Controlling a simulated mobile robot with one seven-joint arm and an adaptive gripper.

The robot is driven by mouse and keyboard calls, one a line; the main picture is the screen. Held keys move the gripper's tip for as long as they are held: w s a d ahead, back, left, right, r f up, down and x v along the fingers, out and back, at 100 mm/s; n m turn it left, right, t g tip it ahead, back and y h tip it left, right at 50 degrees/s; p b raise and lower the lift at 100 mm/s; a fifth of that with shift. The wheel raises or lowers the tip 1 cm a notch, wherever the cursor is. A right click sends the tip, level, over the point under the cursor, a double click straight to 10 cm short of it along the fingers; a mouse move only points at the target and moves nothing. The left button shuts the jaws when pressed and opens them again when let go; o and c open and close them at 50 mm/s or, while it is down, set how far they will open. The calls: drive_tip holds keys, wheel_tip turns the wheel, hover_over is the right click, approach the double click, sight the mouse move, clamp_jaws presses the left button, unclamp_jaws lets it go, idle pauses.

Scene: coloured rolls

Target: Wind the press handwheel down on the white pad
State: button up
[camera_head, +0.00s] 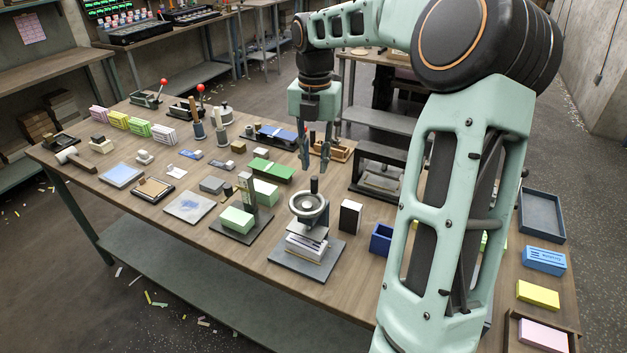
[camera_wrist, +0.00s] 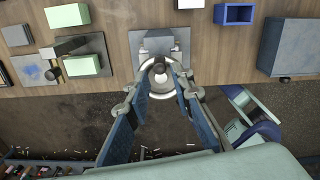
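The press (camera_head: 313,233) stands on a dark base plate near the table's front edge. Its pale round handwheel (camera_head: 308,207) has an upright dark knob (camera_head: 314,185). A white pad (camera_head: 305,247) lies under the press plate. My gripper (camera_head: 315,167) points down above the handwheel, with its fingertips close to the top of the knob. In the wrist view, the fingers of my gripper (camera_wrist: 163,68) are apart, with the handwheel (camera_wrist: 160,80) seen between and beyond them. Nothing shows held. I cannot tell whether a finger touches the knob.
A green block (camera_head: 237,220) sits on another stand left of the press. A black-and-white box (camera_head: 350,216) and a blue open box (camera_head: 381,238) stand to its right. A dark frame (camera_head: 380,174) stands behind. My arm hides part of the right side.

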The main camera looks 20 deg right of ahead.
sight(314, 177)
wheel_tip(314, 177, down, 7)
drive_tip(key=shift+r, duration=0.15)
clamp_jaws()
